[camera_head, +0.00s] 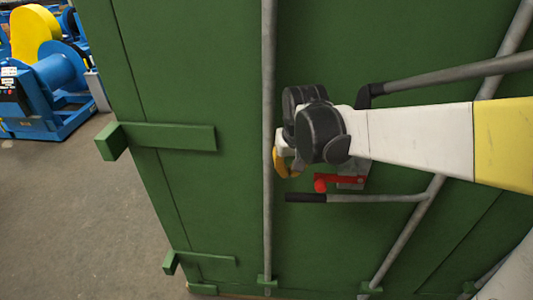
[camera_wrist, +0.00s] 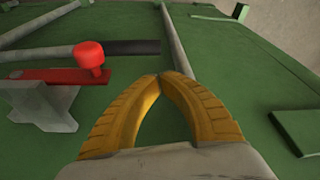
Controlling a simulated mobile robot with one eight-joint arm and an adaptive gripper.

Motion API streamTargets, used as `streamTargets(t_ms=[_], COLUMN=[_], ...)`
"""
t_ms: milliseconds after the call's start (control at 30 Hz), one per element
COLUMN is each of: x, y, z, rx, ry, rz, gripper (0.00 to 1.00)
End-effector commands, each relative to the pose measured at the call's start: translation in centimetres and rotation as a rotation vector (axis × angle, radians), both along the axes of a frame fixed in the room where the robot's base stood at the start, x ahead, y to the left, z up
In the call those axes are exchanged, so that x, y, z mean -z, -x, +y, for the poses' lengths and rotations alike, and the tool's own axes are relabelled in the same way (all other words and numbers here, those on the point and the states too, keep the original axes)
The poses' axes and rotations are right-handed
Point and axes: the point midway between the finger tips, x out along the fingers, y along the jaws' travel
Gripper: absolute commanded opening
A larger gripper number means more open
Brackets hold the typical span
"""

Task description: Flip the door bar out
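The door bars on the green door are grey rods with handles. The lower handle (camera_head: 375,198) ends in a black grip (camera_head: 305,197) and also shows in the wrist view (camera_wrist: 45,54). A red latch (camera_head: 342,180) with a round knob (camera_wrist: 89,54) sits on a grey bracket (camera_wrist: 45,105) just above that handle. My gripper (camera_head: 280,172) is beside the long rod (camera_head: 268,90), left of the red latch. In the wrist view its yellow fingertips (camera_wrist: 160,77) meet, with nothing seen between them. Whether they touch the rod cannot be told.
An upper handle (camera_head: 450,76) with a black grip runs right, partly behind my arm. A second rod (camera_head: 405,232) crosses lower right. Green hinge blocks (camera_head: 165,136) project at the door's left. Floor (camera_head: 60,220) is open at left; blue and yellow machinery (camera_head: 50,75) stands beyond.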

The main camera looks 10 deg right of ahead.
Motion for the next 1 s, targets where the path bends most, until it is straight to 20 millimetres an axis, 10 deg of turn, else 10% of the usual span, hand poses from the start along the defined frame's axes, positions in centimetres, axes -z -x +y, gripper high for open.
streamTargets(t_ms=[600, 1000], x=[8.3, 9.5], y=[-2.7, -3.1], z=[-0.2, -0.3], rx=[0.0, 0.0], ry=[0.0, 0.0], rz=[-0.001, -0.001], gripper=[0.0, 0.0])
